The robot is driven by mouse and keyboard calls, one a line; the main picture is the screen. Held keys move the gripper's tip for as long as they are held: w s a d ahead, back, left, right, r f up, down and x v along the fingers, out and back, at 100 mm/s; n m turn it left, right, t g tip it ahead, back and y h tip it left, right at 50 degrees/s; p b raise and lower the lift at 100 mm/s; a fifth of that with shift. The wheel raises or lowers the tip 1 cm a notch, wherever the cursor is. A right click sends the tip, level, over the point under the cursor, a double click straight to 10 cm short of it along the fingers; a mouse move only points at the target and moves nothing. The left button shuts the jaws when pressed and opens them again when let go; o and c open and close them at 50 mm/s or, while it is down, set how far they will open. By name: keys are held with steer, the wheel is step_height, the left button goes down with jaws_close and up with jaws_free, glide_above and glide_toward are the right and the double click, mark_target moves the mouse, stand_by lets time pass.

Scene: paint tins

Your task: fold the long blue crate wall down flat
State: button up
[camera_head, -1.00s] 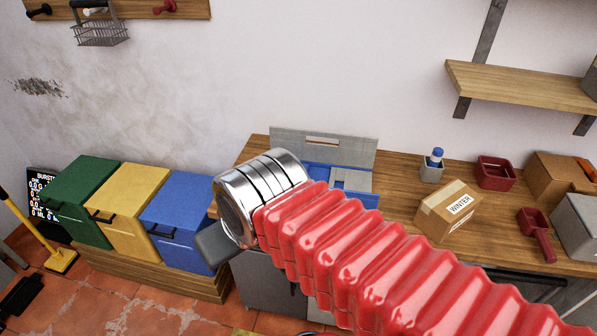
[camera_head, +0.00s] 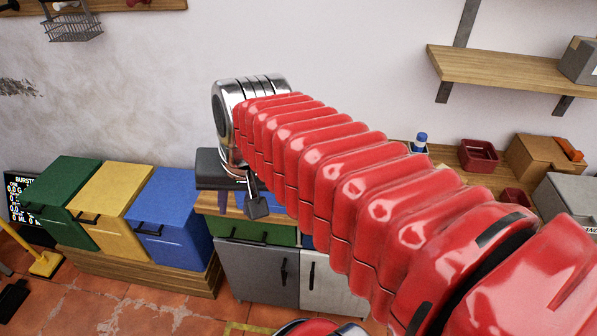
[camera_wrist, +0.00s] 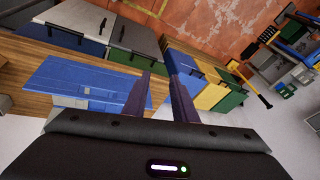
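In the wrist view the blue crate wall (camera_wrist: 100,72) shows as a broad blue panel left of my fingers, near the table's front edge. Whether it stands or lies flat I cannot tell. Grey pieces (camera_wrist: 70,101) show beside it, on the side nearer the camera. My gripper (camera_wrist: 160,82) is open, its two dark fingers apart with nothing between them. It is to the side of the blue panel. In the head view my gripper (camera_head: 243,195) points down near the table's left end.
Green (camera_head: 54,190), yellow (camera_head: 107,200) and blue (camera_head: 168,212) bins stand left of the table. A red tray (camera_head: 478,156), a blue-capped bottle (camera_head: 420,140) and a cardboard box (camera_head: 543,158) are on the table's right part. A wall shelf (camera_head: 510,75) hangs above.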

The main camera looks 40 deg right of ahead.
steer(key=w+d+r+m+y, duration=0.2)
steer(key=d+m, duration=1.9)
steer(key=d, duration=0.4)
steer(key=shift+d+g+y, duration=0.3)
steer(key=shift+y, duration=0.1)
steer(key=shift+w, duration=0.1)
steer(key=x, duration=1.4)
steer(key=shift+c, duration=0.3)
jaws_close()
